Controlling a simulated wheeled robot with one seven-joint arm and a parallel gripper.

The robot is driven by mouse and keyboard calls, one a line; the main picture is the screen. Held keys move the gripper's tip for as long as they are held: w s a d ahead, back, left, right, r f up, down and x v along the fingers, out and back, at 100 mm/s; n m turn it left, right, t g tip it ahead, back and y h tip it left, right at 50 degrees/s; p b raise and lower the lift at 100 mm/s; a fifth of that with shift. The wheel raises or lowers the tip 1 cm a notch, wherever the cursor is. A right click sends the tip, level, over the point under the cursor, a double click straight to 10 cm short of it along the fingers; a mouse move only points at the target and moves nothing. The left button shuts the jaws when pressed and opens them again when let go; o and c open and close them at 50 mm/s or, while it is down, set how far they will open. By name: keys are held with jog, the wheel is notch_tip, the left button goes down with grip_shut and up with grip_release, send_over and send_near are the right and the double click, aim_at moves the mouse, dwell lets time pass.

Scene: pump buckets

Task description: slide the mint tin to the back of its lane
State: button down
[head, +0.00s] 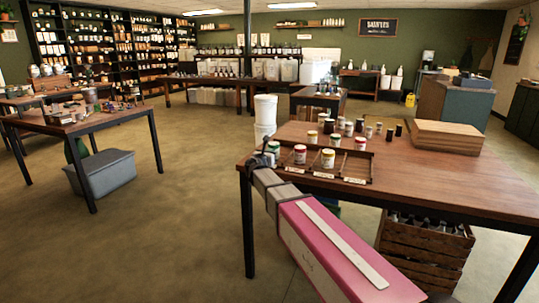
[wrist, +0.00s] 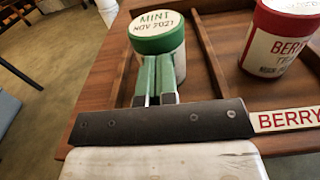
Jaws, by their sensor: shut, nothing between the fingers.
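The mint tin (wrist: 160,48) is white with a green lid reading "MINT NOV 2021". It stands upright in the left lane of the wooden lane tray (wrist: 205,62), straight ahead of my fingers in the wrist view. In the head view the mint tin (head: 273,148) is at the tray's left end, just beyond my gripper (head: 266,158). My gripper (wrist: 157,82) is shut and empty, its green fingers pointing at the near side of the tin. The fingertips overlap the tin's lower body; I cannot tell whether they touch. The dark gripper body hides the lane's front.
The red-lidded berry tin (wrist: 285,38) stands in the lane to the right, past a wooden divider. A yellow-lidded tin (head: 328,158) is further right. Other tins and dark jars stand behind, with a wooden box (head: 446,137) at the table's right.

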jog(key=x, duration=1)
jog(key=shift+w, duration=0.25)
jog(key=shift+s, duration=0.1)
